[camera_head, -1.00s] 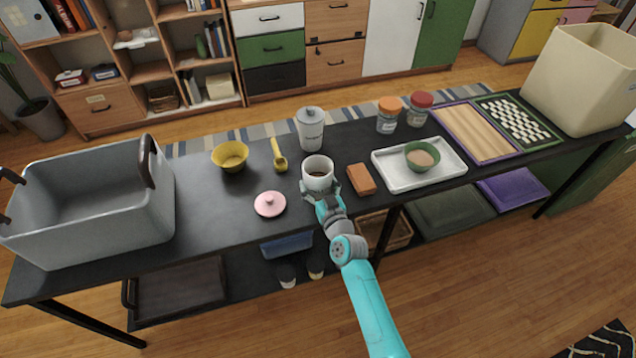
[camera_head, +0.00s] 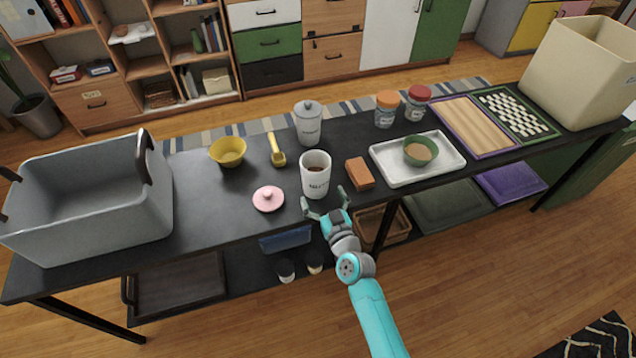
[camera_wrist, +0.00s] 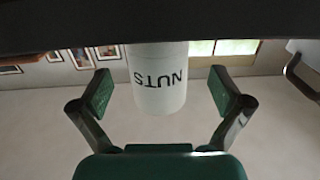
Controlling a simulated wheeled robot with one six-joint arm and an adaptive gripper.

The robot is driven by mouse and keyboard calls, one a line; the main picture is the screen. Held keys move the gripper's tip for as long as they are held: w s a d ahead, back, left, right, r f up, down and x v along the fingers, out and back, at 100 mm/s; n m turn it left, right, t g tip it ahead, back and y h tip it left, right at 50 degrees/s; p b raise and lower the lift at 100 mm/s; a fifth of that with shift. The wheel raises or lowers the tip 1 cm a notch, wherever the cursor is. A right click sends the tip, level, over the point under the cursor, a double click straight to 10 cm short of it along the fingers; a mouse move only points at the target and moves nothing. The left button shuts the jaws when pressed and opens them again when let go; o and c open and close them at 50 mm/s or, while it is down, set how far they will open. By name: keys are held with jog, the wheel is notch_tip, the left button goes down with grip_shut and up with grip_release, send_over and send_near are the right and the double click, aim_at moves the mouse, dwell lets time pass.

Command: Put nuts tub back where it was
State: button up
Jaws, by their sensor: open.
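The nuts tub (camera_head: 315,176) is a white cylinder with dark lettering. It stands upright and open-topped on the black table (camera_head: 225,207) near the front edge, with brown contents inside. In the wrist view the tub (camera_wrist: 160,80) shows its NUTS label upside down. My gripper (camera_head: 325,204) is open in front of the tub, fingers apart and clear of it. In the wrist view, my gripper's green-padded fingers (camera_wrist: 162,92) stand to either side with gaps to the tub. A pink lid with a knob (camera_head: 268,199) lies left of the tub.
A brick-coloured block (camera_head: 360,173) lies close right of the tub. A white tray (camera_head: 385,168) holds a green bowl (camera_head: 420,150). A grey bin (camera_head: 90,215) fills the left end.

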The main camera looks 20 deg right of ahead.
jog(key=s, duration=0.4)
jog(key=shift+s+d, duration=0.1)
jog(key=shift+s, duration=0.3)
jog(key=s+f+g+h, duration=0.1)
jog(key=s+f+g, duration=0.1)
jog(key=s, duration=2)
jog(key=s+r, duration=0.5)
jog(key=s, duration=0.5)
jog(key=s+r+g, duration=0.1)
jog(key=s+r, duration=0.5)
jog(key=s, duration=0.5)
jog(key=shift+r, duration=0.25)
